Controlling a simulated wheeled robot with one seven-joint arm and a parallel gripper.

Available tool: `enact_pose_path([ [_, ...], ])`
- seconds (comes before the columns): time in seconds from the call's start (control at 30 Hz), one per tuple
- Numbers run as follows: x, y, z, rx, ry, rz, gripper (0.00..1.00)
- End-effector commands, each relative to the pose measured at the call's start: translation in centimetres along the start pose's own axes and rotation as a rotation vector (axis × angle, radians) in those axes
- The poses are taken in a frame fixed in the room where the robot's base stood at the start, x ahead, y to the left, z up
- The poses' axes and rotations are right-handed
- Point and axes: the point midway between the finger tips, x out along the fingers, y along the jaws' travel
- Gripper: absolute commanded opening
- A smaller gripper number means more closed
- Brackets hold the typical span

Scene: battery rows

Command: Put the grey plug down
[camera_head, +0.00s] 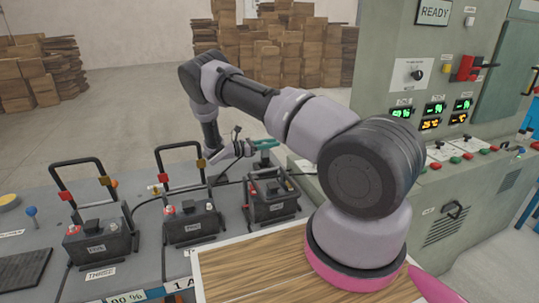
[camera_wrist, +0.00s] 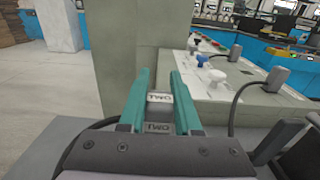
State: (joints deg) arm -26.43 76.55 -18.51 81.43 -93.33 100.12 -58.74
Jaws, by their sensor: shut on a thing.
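My gripper shows in the wrist view (camera_wrist: 158,90) with its two teal fingers shut on the sides of a grey plug (camera_wrist: 158,112) marked TWO. In the head view my gripper (camera_head: 263,146) is at the far side of the battery bench, behind the right battery (camera_head: 270,202). The plug is mostly hidden there, and I cannot tell whether it touches anything below. A dark cable runs near the plug in the wrist view.
A middle battery (camera_head: 190,224) and a left battery (camera_head: 98,242) stand on the grey bench, with raised black handles. A wooden board (camera_head: 235,268) lies in front. A control cabinet (camera_head: 470,190) stands at right. Another grey plug with a cable (camera_wrist: 277,78) stands on a ledge.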

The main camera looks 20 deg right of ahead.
Motion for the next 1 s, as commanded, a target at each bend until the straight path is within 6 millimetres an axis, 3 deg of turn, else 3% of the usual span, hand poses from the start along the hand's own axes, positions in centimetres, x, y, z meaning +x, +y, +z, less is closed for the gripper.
enact_pose_path([
  [0.33, 0.0, 0.0, -3.8, 0.000, 0.000, 0.000, 0.00],
  [0.7, 0.0, 0.0, -4.3, 0.001, 0.000, 0.000, 0.00],
  [0.73, 0.0, 0.0, -4.2, 0.001, 0.000, 0.000, 0.43],
  [0.8, 0.0, 0.0, -4.2, 0.001, 0.000, 0.000, 0.62],
  [1.0, 0.0, 0.0, -4.2, 0.001, 0.000, 0.000, 0.62],
])
